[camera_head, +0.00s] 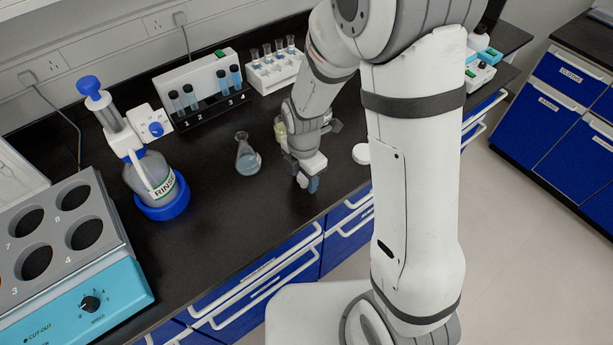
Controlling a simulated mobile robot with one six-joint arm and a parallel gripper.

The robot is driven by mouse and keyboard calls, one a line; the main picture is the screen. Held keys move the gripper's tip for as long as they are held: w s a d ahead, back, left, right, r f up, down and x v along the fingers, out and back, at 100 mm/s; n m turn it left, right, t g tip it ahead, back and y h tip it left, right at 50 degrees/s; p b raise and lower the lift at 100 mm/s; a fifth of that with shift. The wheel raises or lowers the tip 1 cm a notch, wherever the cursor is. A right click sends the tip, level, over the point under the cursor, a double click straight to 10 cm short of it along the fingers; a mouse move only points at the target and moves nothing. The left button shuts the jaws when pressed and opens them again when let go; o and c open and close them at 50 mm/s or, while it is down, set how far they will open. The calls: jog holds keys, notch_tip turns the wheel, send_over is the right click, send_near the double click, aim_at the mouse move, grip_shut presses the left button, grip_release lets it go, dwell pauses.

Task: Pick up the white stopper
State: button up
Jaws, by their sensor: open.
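My gripper (309,184) is at the front part of the black bench, pointing down with its fingertips low over the bench top. It is open. The gap between its fingers is small in this view, and I cannot see anything held there. No white stopper is plainly recognisable. A flat round white piece (361,153) lies on the bench to the right of my gripper, partly behind my arm; I cannot tell whether it is the stopper. A small pale yellowish vessel (280,131) stands behind my gripper, partly hidden by the wrist.
A conical flask (247,160) with bluish liquid stands left of my gripper. Further left are a rinse bottle (155,180) and a grey-blue multi-hole heater (75,240). A numbered vial rack (215,105) and a white tube rack (272,72) stand behind.

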jog(key=shift+c, duration=0.3)
jog(key=c, duration=1)
jog(key=shift+o, duration=0.2)
